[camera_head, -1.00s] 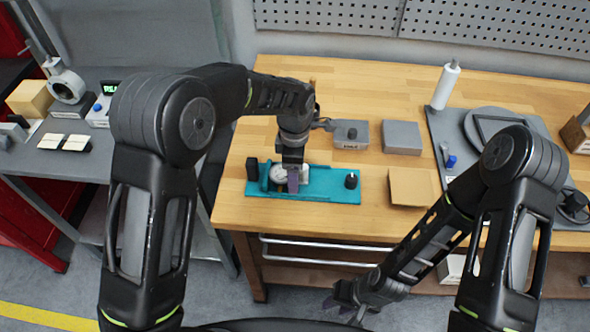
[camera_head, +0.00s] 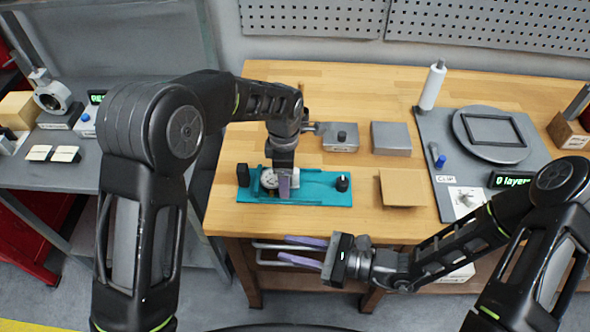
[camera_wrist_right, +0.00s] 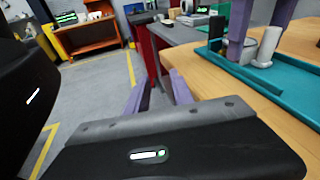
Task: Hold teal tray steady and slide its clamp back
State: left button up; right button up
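The teal tray (camera_head: 318,188) lies on the wooden table near its front edge. It holds a round white-faced gauge-like part (camera_head: 269,179) at its left, with a black block (camera_head: 243,174) at the left end and a black knob (camera_head: 343,183) at the right end. My left gripper (camera_head: 284,186) points down at the tray beside the round part; its fingers partly hide what is between them. My right gripper (camera_head: 305,252) is open and empty in front of the table edge, pointing left. The right wrist view shows its purple fingers (camera_wrist_right: 160,95) apart, with the teal tray (camera_wrist_right: 275,82) beyond. I cannot make out which part is the clamp.
Grey blocks (camera_head: 391,138) and a cardboard piece (camera_head: 402,188) lie right of the tray. A grey mat (camera_head: 428,133) with a scale and white roll (camera_head: 432,87) is farther right. A grey side table (camera_head: 62,180) stands at left. The table's front edge is close to my right gripper.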

aim_at(298, 174)
jog(key=w+d+r+m+t+h, duration=0.1)
jog(key=w+d+m+t, duration=0.1)
jog(key=w+t, duration=0.1)
jog(key=w+d+r+m+t, duration=0.1)
jog(key=w+d+m+t, duration=0.1)
jog(key=w+d, duration=0.1)
jog(key=w+d+r+m+t+h, duration=0.1)
jog(key=w+d+m+t, duration=0.1)
jog(key=w+d+t, duration=0.1)
jog(key=shift+w+r+m+t+h, duration=0.15)
jog(key=shift+w+r+m, duration=0.05)
jog(key=shift+w, duration=0.25)
jog(key=shift+w+r+m+t+h, duration=0.15)
jog(key=shift+w+m, duration=0.05)
jog(key=shift+w, duration=0.25)
jog(key=shift+a, duration=0.15)
jog(key=shift+w+a, duration=0.35)
jog(key=shift+a, duration=0.1)
jog(key=x, duration=1)
jog(key=shift+w+a, duration=0.25)
jog(key=shift+w, duration=0.05)
grip_shut()
